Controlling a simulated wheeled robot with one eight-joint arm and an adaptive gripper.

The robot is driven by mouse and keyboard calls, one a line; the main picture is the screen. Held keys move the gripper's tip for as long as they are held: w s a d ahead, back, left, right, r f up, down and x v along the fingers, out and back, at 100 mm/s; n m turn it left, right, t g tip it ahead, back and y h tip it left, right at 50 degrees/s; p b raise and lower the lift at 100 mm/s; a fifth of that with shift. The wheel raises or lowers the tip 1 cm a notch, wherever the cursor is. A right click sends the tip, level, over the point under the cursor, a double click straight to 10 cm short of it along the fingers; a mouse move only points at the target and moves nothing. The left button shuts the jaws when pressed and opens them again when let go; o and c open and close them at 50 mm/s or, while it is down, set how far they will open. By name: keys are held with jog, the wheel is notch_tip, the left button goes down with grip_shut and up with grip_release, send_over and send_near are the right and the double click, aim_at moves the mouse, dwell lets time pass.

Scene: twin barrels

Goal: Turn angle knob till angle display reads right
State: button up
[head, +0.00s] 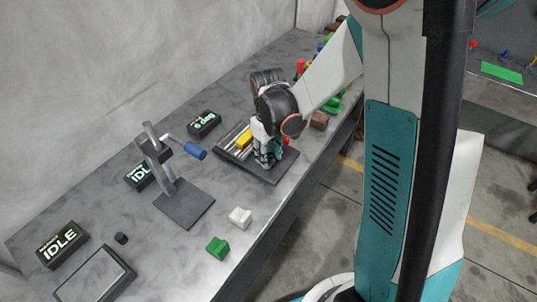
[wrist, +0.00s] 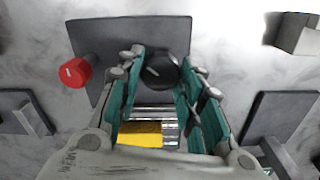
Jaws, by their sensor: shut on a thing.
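The dark plate (head: 227,156) with silver rails and a yellow block (head: 244,139) lies on the bench under my gripper (head: 266,161). In the wrist view, a round black knob (wrist: 160,68) with a white pointer line sits between the green fingertips of my gripper (wrist: 159,75), which is shut on it. A red knob (wrist: 75,72) with a white mark stands at the plate's left side, apart from the fingers. The yellow block (wrist: 140,133) shows between the finger bases. A small black display (head: 204,124) behind the plate shows a short green reading ending in "deg"; its digit is too small to be sure of.
A post stand with a blue handle (head: 195,152) stands left of the plate. Two black boxes reading IDLE (head: 62,245) (head: 140,175) sit farther left. A white block (head: 240,217) and a green block (head: 217,247) lie near the front edge. Coloured objects stand beyond my arm.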

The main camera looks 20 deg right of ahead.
jog(key=n, duration=0.5)
jog(key=shift+n+b, duration=0.35)
jog(key=shift+n, duration=0.05)
dwell(0.4)
jog(key=o, duration=1.1)
jog(key=shift+c, duration=0.2)
jog(key=shift+r, duration=0.1)
notch_tip(320, 180, up, 12)
jog(key=s+r+m+t, duration=0.3)
jog(key=s+m, duration=0.2)
jog(key=s, duration=0.2)
jog(key=s+r+m+t, duration=0.3)
jog(key=s+m+t, duration=0.1)
jog(key=s, duration=0.4)
jog(key=shift+s+m, duration=0.3)
jog(key=shift+m, duration=0.3)
